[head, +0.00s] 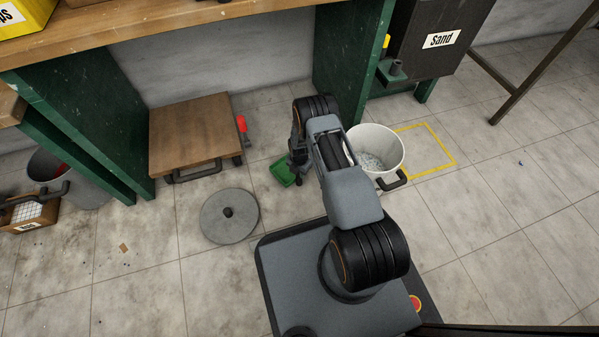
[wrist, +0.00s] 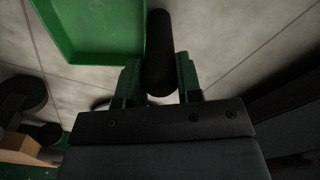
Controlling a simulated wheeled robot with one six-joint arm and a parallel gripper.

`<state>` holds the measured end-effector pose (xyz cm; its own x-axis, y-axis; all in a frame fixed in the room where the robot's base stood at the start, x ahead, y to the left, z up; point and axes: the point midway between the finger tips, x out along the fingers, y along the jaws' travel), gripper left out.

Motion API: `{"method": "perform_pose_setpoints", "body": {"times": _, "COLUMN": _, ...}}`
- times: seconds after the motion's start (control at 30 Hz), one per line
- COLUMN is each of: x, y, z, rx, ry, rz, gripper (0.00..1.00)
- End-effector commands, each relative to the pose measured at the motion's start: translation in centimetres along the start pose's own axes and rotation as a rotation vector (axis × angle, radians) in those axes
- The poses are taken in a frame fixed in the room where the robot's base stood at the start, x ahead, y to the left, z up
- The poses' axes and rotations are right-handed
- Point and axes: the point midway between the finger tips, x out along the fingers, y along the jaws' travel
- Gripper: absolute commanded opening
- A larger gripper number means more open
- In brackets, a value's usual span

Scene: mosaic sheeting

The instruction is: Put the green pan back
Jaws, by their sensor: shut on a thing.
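The green pan (head: 284,174) is a small dustpan-like tray, seen low over the floor to the left of my arm in the head view. In the wrist view its green tray (wrist: 98,28) fills the upper left. My gripper (wrist: 160,85) is shut on the pan's dark rounded handle (wrist: 159,45). In the head view my gripper (head: 296,165) is partly hidden by my own arm. I cannot tell whether the pan touches the floor.
A white bucket (head: 391,142) with grey contents stands right of my arm, beside a yellow floor outline (head: 440,143). A round grey lid (head: 229,214) lies on the floor. A low wooden platform (head: 188,132) is under the bench (head: 180,32). A sand bin (head: 428,62) is at the back right.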

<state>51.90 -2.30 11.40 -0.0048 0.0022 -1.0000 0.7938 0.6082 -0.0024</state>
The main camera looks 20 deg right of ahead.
Motion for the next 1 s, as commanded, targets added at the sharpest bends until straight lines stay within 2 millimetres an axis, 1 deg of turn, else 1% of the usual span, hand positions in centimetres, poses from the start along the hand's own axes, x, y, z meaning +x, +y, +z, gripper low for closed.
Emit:
{"method": "perform_pose_setpoints", "body": {"times": 0.23, "x": 0.0, "y": 0.0, "z": 0.0, "rx": 0.0, "ry": -0.001, "rz": 0.001, "gripper": 0.04}}
{"method": "perform_pose_setpoints", "body": {"times": 0.27, "x": 0.1, "y": 0.0, "z": 0.0, "rx": 0.001, "ry": 0.0, "rz": 0.001, "gripper": 0.34}}
{"method": "perform_pose_setpoints", "body": {"times": 0.5, "x": 0.0, "y": 0.0, "z": 0.0, "rx": 0.001, "ry": 0.0, "rz": 0.0, "gripper": 0.57}}
{"method": "perform_pose_setpoints", "body": {"times": 0.53, "x": 0.0, "y": 0.0, "z": 0.0, "rx": 0.001, "ry": 0.0, "rz": 0.0, "gripper": 0.58}}
{"method": "perform_pose_setpoints", "body": {"times": 0.8, "x": -0.3, "y": 0.0, "z": 0.0, "rx": 0.001, "ry": -0.001, "rz": 0.001, "gripper": 0.58}}
{"method": "perform_pose_setpoints", "body": {"times": 0.87, "x": -0.9, "y": 0.0, "z": 0.0, "rx": 0.001, "ry": -0.001, "rz": 0.001, "gripper": 0.58}}
{"method": "perform_pose_setpoints", "body": {"times": 0.97, "x": -2.4, "y": 0.1, "z": 0.0, "rx": 0.001, "ry": -0.001, "rz": 0.002, "gripper": 0.58}}
{"method": "perform_pose_setpoints", "body": {"times": 1.0, "x": -3.2, "y": 0.1, "z": 0.0, "rx": 0.001, "ry": -0.001, "rz": 0.002, "gripper": 0.58}}
